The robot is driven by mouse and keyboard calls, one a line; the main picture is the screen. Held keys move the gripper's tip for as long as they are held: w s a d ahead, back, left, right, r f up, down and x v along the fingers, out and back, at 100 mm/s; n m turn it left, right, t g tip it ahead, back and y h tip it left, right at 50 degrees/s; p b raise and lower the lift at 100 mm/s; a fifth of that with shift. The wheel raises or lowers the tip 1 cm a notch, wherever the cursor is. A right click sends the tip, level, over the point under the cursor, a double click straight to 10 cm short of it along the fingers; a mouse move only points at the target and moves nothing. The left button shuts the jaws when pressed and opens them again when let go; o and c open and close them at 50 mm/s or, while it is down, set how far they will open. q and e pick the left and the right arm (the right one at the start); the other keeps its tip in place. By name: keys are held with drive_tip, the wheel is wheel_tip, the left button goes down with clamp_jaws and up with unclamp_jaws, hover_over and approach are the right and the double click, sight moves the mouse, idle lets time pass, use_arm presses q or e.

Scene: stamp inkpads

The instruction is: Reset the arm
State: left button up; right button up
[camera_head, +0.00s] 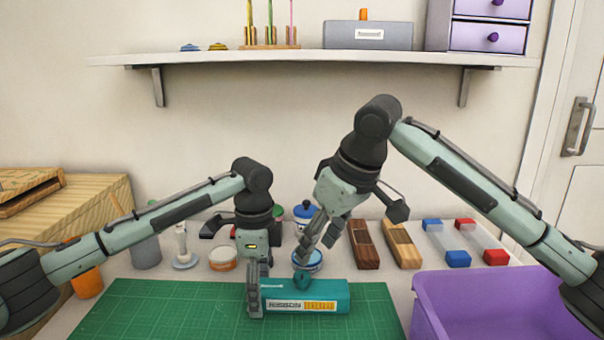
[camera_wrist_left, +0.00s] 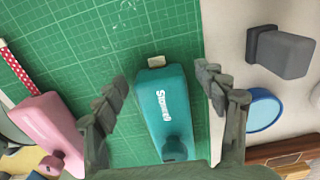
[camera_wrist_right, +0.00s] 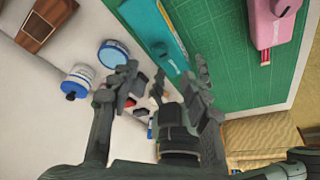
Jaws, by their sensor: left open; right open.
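My left gripper (camera_head: 257,292) points down at the left end of a teal stamp box (camera_head: 325,296) on the green mat (camera_head: 150,310). In the left wrist view the jaws (camera_wrist_left: 162,88) are open, with the teal box (camera_wrist_left: 170,105) showing between them; contact cannot be told. My right gripper (camera_head: 318,240) hangs tilted above and behind the box, near a blue round inkpad (camera_head: 312,267). In the right wrist view its jaws (camera_wrist_right: 166,80) are open and empty, and part of my left gripper shows beyond them.
A purple bin (camera_head: 440,310) stands at the right. Brown wooden blocks (camera_head: 362,245) and red and blue pieces (camera_head: 458,258) lie behind it. A pink box (camera_wrist_left: 45,130) shows in the left wrist view. A wall shelf (camera_head: 320,57) hangs above.

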sight(303, 275)
drive_tip(key=x, duration=0.8)
drive_tip(key=shift+w+a+f, duration=0.1)
drive_tip(key=shift+f, duration=0.25)
drive_tip(key=shift+w+r+n, duration=0.15)
drive_tip(key=shift+r+n, duration=0.05)
drive_tip(key=shift+n, duration=0.5)
drive_tip(key=n+g+y, duration=0.1)
drive_tip(key=n+g, duration=0.1)
drive_tip(key=n, duration=0.2)
drive_tip(key=shift+n, duration=0.3)
drive_tip(key=shift+v, duration=0.75)
